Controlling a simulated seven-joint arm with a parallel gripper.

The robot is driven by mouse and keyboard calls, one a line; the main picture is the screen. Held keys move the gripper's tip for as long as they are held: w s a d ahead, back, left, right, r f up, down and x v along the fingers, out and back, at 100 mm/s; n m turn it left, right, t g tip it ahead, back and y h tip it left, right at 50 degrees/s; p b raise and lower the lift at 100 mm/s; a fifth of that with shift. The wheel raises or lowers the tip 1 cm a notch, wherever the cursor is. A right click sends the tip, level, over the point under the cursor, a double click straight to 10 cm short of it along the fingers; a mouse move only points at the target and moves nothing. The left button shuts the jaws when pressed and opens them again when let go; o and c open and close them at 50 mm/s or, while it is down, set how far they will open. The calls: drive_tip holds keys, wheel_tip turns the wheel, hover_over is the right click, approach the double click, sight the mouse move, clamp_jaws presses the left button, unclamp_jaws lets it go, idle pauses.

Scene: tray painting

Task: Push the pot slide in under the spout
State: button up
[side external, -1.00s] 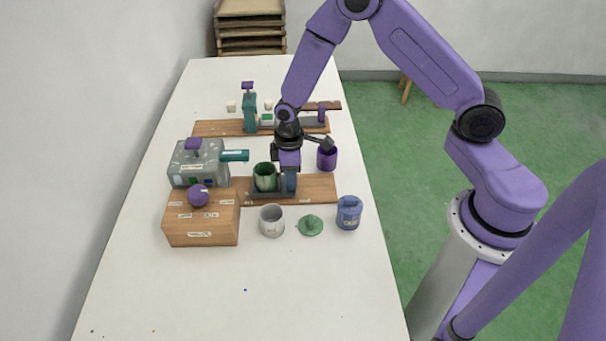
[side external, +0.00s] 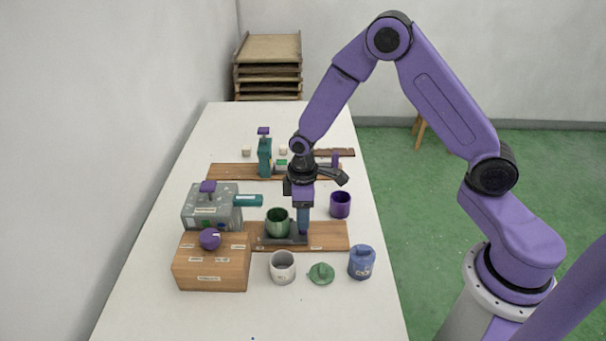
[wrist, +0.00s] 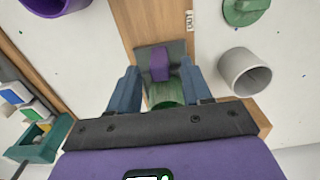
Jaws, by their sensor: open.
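The green pot (side external: 278,223) stands upright on the dark pot slide (side external: 290,240), which lies on a wooden board. The teal spout (side external: 248,200) juts right from a grey box; the pot is to the right of its tip. My gripper (side external: 303,230) points down at the right end of the slide, beside the pot. In the wrist view my gripper (wrist: 160,85) is open, its blue fingers apart. A purple block (wrist: 160,64) on the slide (wrist: 176,48) shows between and beyond them. The pot (wrist: 166,95) is partly hidden there; I cannot tell whether the fingers touch anything.
The grey box (side external: 205,212) stands left, behind a wooden box (side external: 212,270) with a purple knob. A white cup (side external: 282,268), green lid (side external: 321,273) and blue jar (side external: 361,262) stand in front of the board (side external: 333,236). A purple cup (side external: 340,204) stands behind it.

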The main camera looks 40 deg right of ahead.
wheel_tip(320, 180, up, 14)
drive_tip(key=shift+f, duration=0.15)
idle(0.4)
drive_tip(key=w+d+r+m+t+h, duration=0.1)
drive_tip(key=w+d+r+t, duration=0.3)
drive_tip(key=w+d+t, duration=0.45)
drive_tip(key=s+a+f+n+g+y, duration=0.1)
drive_tip(key=s+a+f+g+y, duration=0.15)
drive_tip(key=s, duration=0.45)
drive_tip(key=s+a+f+g+y, duration=0.1)
drive_tip(key=s+f+g+y, duration=0.15)
drive_tip(key=s, duration=0.35)
drive_tip(key=shift+h, duration=0.4)
drive_tip(key=shift+s+x, duration=0.15)
drive_tip(key=shift+x, duration=4.1)
drive_tip(key=shift+s+x, duration=0.15)
drive_tip(key=shift+x, duration=4.15)
drive_tip(key=shift+a, duration=0.2)
